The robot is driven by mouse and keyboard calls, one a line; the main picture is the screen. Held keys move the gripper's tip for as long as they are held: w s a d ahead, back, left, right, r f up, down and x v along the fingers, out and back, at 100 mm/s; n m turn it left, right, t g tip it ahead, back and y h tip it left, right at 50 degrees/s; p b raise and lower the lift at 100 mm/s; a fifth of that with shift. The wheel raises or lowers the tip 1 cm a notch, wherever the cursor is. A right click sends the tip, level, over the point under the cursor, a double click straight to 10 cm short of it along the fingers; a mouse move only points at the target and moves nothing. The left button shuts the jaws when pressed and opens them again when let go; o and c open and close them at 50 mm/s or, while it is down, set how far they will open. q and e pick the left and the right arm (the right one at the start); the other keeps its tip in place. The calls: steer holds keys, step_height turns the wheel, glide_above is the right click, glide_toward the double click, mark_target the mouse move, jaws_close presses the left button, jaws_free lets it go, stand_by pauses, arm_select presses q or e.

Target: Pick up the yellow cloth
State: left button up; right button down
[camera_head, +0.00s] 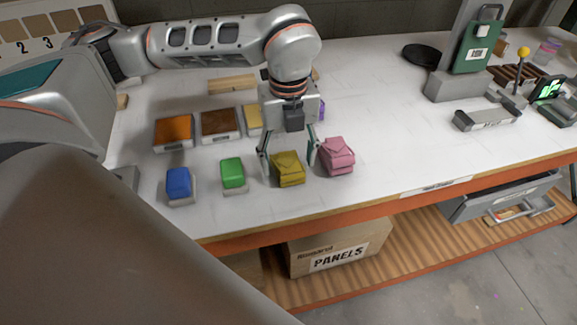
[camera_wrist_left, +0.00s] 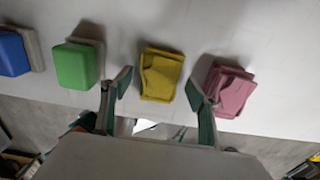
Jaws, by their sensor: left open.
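The yellow cloth (camera_head: 288,169) is a folded bundle on the white table near its front edge. It also shows in the left wrist view (camera_wrist_left: 161,75), between and just beyond my fingertips. My left gripper (camera_head: 289,160) is open, pointing down over the cloth, with one finger on each side of it. In the left wrist view my left gripper (camera_wrist_left: 160,88) has its right finger close to the pink cloth (camera_wrist_left: 229,88). The pink cloth also sits right of the yellow one in the head view (camera_head: 337,155). My right gripper is not seen.
A green block (camera_head: 232,173) and a blue block (camera_head: 178,183) stand left of the yellow cloth. Behind are an orange-topped tray (camera_head: 173,131) and a brown-topped tray (camera_head: 220,123). A grey device (camera_head: 487,119) stands at right. The table's middle right is clear.

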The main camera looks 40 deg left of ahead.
mark_target(288, 163)
arm_select(q)
steer(key=c, duration=1.1)
steer(key=shift+r, duration=0.1)
step_height(288, 163, up, 20)
steer(key=shift+f+p, duration=0.1)
steer(key=shift+p, duration=0.75)
steer(key=o, duration=0.4)
steer(key=c, duration=0.4)
